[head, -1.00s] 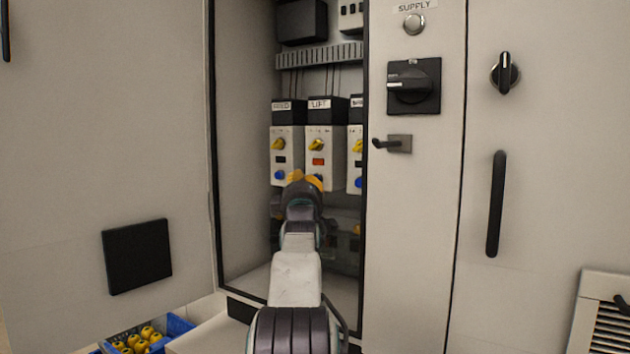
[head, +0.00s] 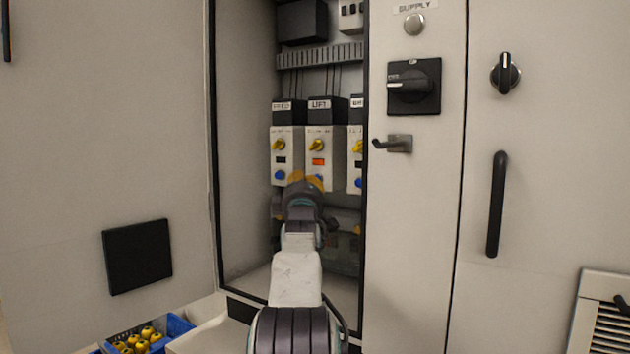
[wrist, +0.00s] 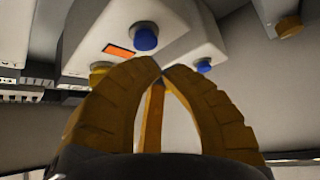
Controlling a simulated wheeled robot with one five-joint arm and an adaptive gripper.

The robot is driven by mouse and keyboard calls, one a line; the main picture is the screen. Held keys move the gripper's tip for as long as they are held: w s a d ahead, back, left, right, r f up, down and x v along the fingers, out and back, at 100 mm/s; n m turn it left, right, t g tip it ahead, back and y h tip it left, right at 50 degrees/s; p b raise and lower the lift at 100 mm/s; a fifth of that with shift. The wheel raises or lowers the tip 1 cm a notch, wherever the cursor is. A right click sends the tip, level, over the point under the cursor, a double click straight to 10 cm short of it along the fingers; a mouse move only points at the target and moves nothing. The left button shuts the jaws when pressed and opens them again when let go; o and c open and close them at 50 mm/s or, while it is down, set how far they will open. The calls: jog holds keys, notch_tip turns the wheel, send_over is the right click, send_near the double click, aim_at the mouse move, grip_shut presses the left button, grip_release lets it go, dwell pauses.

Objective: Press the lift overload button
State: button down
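The lift unit (head: 318,144) is a white module with a black top labelled LIFT, a yellow knob and an orange window (head: 318,161). Its blue button (wrist: 145,38) shows clear of the fingers in the wrist view. In the head view my gripper (head: 305,181) is in front of the lift unit's lower end.
Similar units stand close on both sides: the left one (head: 286,150) and a right one (head: 355,150) partly behind the cabinet edge. The left unit has its own blue button (head: 279,175). The open cabinet's right frame carries a black switch (head: 413,87) and a handle (head: 393,144).

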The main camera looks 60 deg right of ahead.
jog(key=shift+d+p, duration=0.35)
jog(key=shift+d, duration=0.45)
dwell(0.9)
jog(key=shift+a, duration=0.1)
jog(key=shift+a+b, duration=0.7)
jog(key=shift+b, duration=0.25)
dwell(0.6)
